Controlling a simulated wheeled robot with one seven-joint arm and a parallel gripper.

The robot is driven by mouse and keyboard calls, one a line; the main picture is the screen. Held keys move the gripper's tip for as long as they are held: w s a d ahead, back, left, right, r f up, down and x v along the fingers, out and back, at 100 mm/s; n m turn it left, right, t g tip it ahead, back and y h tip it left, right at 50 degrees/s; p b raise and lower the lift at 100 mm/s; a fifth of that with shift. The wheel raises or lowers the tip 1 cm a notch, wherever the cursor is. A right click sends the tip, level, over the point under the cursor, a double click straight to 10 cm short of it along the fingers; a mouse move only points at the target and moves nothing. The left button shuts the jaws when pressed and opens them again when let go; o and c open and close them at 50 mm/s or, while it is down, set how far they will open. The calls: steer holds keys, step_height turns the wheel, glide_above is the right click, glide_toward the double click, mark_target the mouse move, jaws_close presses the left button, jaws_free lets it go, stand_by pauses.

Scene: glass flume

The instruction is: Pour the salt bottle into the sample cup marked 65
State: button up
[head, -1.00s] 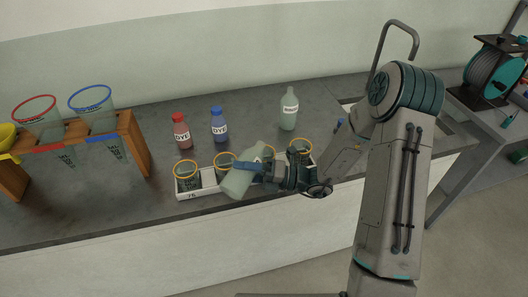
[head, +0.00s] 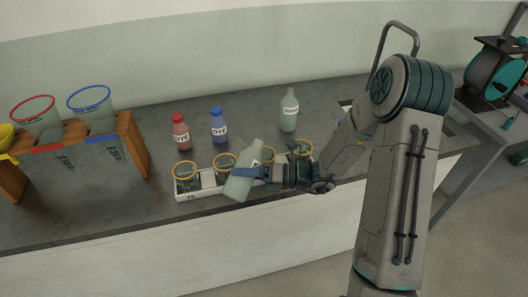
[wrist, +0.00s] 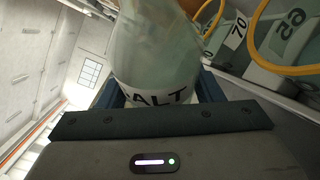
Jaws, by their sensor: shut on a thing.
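The salt bottle (head: 240,187) is pale green and translucent. My gripper (head: 250,174) is shut on it, holding it tilted over the front edge of the cup rack, neck up and to the right. In the wrist view the bottle (wrist: 155,55) fills the top middle, with part of its SALT label showing between the fingers. The white rack (head: 208,189) holds yellow-rimmed cups, including a left end cup (head: 186,178) and the one beside it (head: 224,163). Cups farther right are partly hidden by the bottle and gripper. The wrist view shows a 70 tag (wrist: 237,31) and an inverted tag (wrist: 291,30), possibly 65.
A red dye bottle (head: 181,132) and a blue dye bottle (head: 219,126) stand behind the rack. Another pale bottle (head: 289,110) stands at the back right. A wooden stand (head: 132,143) with funnels is at left. The grey counter (head: 110,205) is clear in front.

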step_height(320, 180, up, 2)
steer(key=shift+w+r+n+p, duration=0.15)
steer(key=shift+n+p, duration=0.15)
steer(key=shift+p, duration=0.6)
steer(key=shift+w+d+n+h, duration=0.2)
steer(key=shift+w+n+h, duration=0.1)
steer(key=shift+n+h, duration=0.2)
steer(key=shift+w+d+f+n+h+b, duration=0.15)
steer(key=shift+f+n+h+b, duration=0.1)
steer(key=shift+f+n+b, duration=0.25)
steer(key=shift+w+f+n+h+b, duration=0.1)
steer(key=shift+f+n+h+b, duration=0.15)
steer(key=shift+f+n+b, duration=0.2)
steer(key=shift+s+f+n+t+h+b, duration=0.15)
steer(key=shift+f+n+t+h+b, duration=0.25)
steer(key=shift+f+n+b, duration=0.3)
steer(key=shift+s+a+r+n+t, duration=0.15)
steer(key=shift+r+n, duration=0.1)
steer(key=shift+r, duration=0.25)
steer(key=shift+w+a+r+n+t, duration=0.1)
steer(key=shift+r+n+t, duration=0.1)
steer(key=shift+r, duration=0.25)
steer(key=n+b, duration=0.1)
steer(key=n+t+h+b, duration=0.1)
steer(key=b, duration=0.1)
steer(key=shift+s+f+h, duration=0.15)
steer(key=shift+f+h, duration=0.15)
steer(key=shift+f, duration=0.05)
steer(key=shift+n+b, duration=0.3)
steer(key=shift+b, duration=0.3)
